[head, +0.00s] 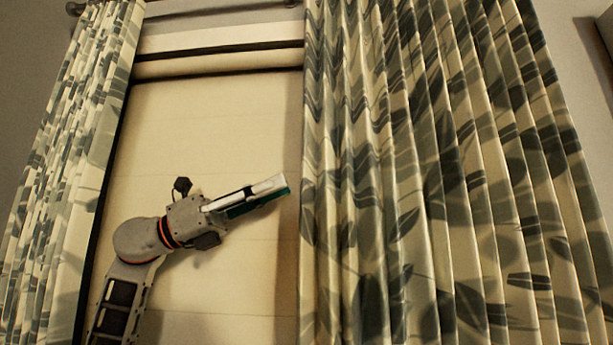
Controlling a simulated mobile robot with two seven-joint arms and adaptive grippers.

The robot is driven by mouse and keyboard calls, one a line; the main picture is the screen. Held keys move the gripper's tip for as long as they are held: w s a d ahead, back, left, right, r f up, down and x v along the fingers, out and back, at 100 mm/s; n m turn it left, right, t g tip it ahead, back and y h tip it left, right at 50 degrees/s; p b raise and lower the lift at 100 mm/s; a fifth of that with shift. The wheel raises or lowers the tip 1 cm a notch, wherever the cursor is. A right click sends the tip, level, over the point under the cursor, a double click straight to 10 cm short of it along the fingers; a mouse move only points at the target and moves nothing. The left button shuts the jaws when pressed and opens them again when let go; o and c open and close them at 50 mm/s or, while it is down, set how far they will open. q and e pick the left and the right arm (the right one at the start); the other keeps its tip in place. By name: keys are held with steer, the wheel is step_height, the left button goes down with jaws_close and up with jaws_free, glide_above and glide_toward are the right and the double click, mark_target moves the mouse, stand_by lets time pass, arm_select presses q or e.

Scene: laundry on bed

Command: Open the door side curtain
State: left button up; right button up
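Two patterned curtains in cream and grey-green leaf print hang at a window. The left curtain (68,150) is gathered narrow at the left side. The right curtain (430,180) is wider and fills much of the right half of the head view. Which of them is the door side one cannot be told from this view. My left gripper (286,187) is in front of the pale window area, pointing right. Its tip appears just left of the right curtain's left edge, with a small gap in the picture. Its fingers overlap in this view, so their opening is unclear. My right gripper is not in view.
A pale blind or panel (210,130) covers the window between the curtains. A curtain rod end (75,8) shows at the top left. Grey wall (30,70) lies beyond both curtains. A dark-edged object (605,30) is cut off at the top right.

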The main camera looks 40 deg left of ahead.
mark_target(308, 174)
arm_select(q)
steer(key=shift+p+x, duration=0.6)
steer(key=shift+x, duration=2.85)
jaws_close()
